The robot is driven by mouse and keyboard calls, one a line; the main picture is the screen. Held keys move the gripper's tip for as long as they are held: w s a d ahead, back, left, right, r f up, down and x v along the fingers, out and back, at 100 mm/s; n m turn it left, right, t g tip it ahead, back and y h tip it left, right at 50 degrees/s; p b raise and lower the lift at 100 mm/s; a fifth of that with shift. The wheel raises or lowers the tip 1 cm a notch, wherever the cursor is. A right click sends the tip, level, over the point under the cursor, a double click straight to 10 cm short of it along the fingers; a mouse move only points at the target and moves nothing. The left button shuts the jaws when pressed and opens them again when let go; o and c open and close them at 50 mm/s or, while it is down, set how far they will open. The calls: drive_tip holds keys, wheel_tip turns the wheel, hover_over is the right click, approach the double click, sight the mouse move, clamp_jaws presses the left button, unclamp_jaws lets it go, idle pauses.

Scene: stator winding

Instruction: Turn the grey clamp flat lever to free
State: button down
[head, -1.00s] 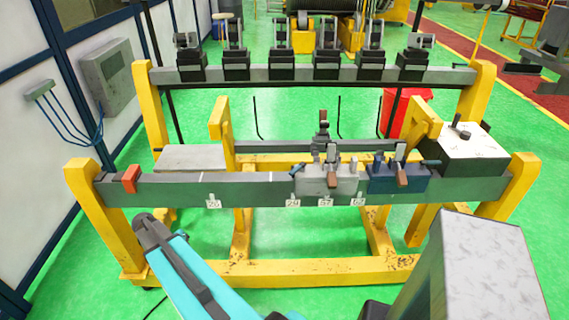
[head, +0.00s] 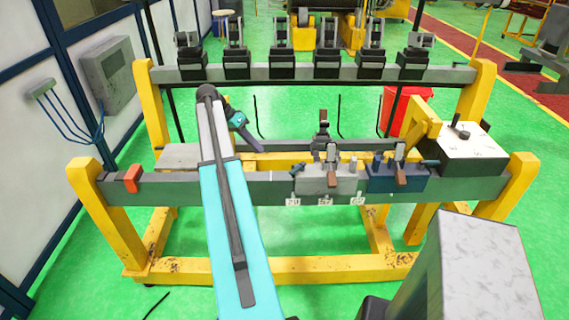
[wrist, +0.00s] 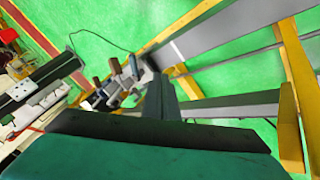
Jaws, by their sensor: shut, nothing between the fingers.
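The grey clamp (head: 343,184) sits on the front rail right of centre in the head view. It has small upright pins and a lever with a brown handle (head: 332,179) hanging at its front. I cannot tell the flat lever's exact position. A blue clamp (head: 385,184) with a similar brown-handled lever stands just right of it. My gripper (head: 256,146) is shut and empty, over the left half of the fixture, left of and apart from the grey clamp. The wrist view shows the clamp cluster (wrist: 115,88) small and tilted, with brown handles.
The front rail (head: 225,188) carries an orange block (head: 132,179) at left and number tags below the clamps. A dark box with a white top (head: 462,142) stands at the right end. A back rail (head: 300,75) holds several black fixtures. A red bin (head: 405,110) is behind.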

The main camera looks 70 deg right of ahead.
sight(298, 168)
drive_tip(key=shift+s+d+r+m, duration=0.3)
drive_tip(key=shift+s+d+r, duration=0.2)
drive_tip(key=shift+r, duration=0.2)
drive_tip(key=shift+f, duration=0.1)
drive_tip(key=p+x, duration=0.4)
drive_tip(key=x, duration=0.5)
drive_tip(key=shift+s+f, duration=0.15)
drive_tip(key=shift+s, duration=0.1)
drive_tip(key=shift+s+a+p, duration=0.25)
drive_tip(key=shift+s+p, duration=0.1)
drive_tip(key=shift+s, duration=0.25)
drive_tip(key=shift+s+a+p, duration=0.3)
drive_tip(key=shift+s, duration=0.35)
drive_tip(key=shift+s+a+f+p, duration=0.2)
drive_tip(key=shift+s+p, duration=0.15)
drive_tip(key=shift+s, duration=0.3)
drive_tip(key=shift+s, duration=0.15)
